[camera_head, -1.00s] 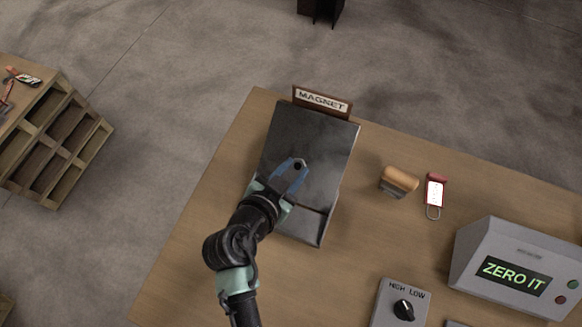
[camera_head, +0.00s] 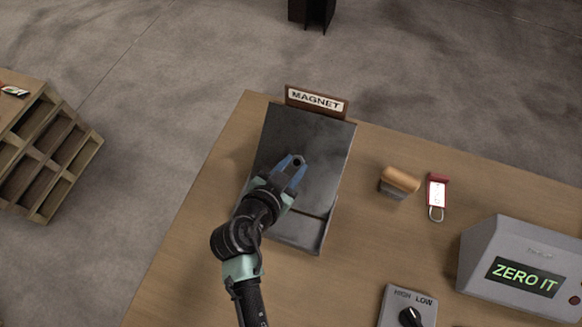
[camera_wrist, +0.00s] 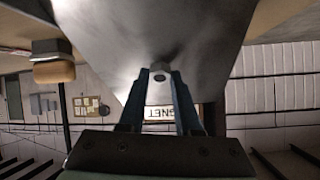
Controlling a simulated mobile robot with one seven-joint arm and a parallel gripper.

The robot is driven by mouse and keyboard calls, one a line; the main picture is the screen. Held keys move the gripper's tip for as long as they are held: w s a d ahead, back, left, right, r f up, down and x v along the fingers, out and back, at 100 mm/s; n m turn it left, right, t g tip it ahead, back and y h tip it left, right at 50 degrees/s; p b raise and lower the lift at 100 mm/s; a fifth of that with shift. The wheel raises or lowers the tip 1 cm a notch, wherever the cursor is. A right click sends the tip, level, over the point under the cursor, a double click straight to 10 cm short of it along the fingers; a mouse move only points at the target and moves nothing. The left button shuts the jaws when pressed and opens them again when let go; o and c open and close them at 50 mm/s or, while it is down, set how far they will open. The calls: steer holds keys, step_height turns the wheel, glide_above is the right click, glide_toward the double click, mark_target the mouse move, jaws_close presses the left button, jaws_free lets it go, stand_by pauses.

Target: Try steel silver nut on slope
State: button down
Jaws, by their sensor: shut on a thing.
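The slope (camera_head: 322,145) is a dark grey metal ramp on the wooden table, with a "MAGNET" sign (camera_head: 316,101) at its top end. My gripper (camera_head: 297,164) is over the middle of the slope, its blue fingers shut on a small dark nut (camera_head: 297,162). In the wrist view the nut (camera_wrist: 159,76) shows grey between the fingertips, close to the slope's surface (camera_wrist: 110,45). I cannot tell whether it touches the slope. A shallow tray part (camera_head: 297,233) forms the slope's lower end.
A wooden-handled block (camera_head: 399,181) and a red-and-white padlock-shaped tag (camera_head: 437,196) lie right of the slope. A grey "ZERO IT" display box (camera_head: 525,270) and a HIGH/LOW knob box (camera_head: 407,308) stand at the lower right. A compartmented wooden rack (camera_head: 50,150) is at the left.

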steer(key=c, duration=0.5)
jaws_free()
steer(key=b+v, duration=0.2)
steer(key=v, duration=1.1)
